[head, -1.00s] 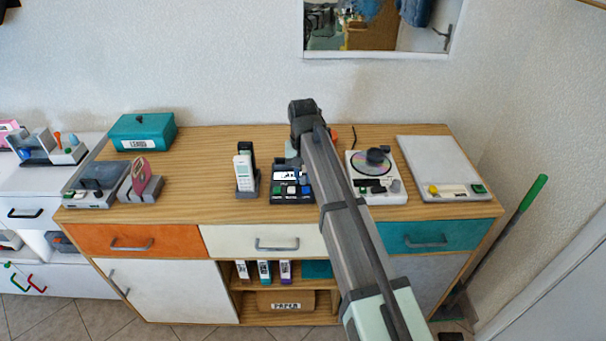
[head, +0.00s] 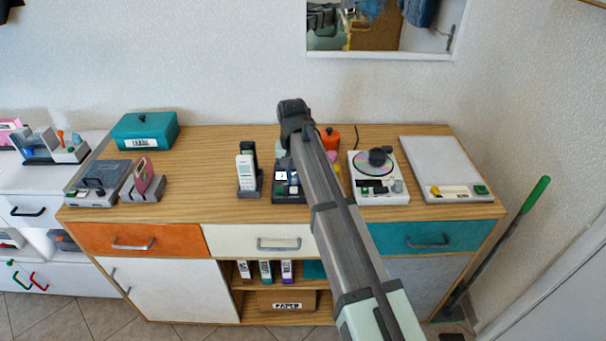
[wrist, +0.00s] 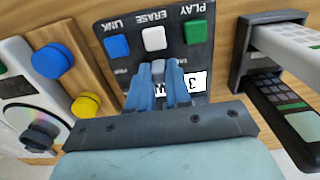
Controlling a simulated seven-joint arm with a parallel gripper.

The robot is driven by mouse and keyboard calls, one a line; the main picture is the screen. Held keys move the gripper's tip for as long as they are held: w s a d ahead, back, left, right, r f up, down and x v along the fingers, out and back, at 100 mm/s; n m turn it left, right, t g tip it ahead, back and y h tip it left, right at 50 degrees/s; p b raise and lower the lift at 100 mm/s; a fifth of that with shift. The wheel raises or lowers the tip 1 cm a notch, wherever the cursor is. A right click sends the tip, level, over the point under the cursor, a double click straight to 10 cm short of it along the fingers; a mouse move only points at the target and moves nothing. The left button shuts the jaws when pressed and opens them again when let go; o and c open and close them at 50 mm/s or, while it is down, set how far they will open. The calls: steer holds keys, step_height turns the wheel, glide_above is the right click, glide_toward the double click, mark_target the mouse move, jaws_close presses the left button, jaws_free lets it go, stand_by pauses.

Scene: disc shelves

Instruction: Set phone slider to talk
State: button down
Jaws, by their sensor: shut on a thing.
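The dark phone unit (head: 287,192) stands on the wooden cabinet top, partly covered by my arm in the head view. In the wrist view its panel (wrist: 173,38) shows a blue LINK button (wrist: 116,46), a white ERASE button (wrist: 153,38) and a green PLAY button (wrist: 195,32). My gripper (wrist: 157,72) has its blue fingers down on the panel, just past the ERASE button, shut on a small pale slider knob (wrist: 158,67). The fingers hide most of the knob and parts of the labels and white display, so its setting cannot be read.
A white handset (head: 246,172) stands upright in a dark cradle just left of the unit. A disc player (head: 363,197) stands to the right, with blue and yellow knobs (wrist: 86,104) between. A teal box (head: 143,132) sits far left. Clear wood lies left of the handset.

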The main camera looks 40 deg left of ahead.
mark_target(293, 176)
steer(key=shift+s+a, duration=0.2)
steer(key=c, duration=1)
jaws_free()
steer(key=shift+c, duration=0.2)
step_height(293, 176, up, 14)
steer(key=shift+d+f, duration=0.1)
steer(key=shift+f, duration=0.1)
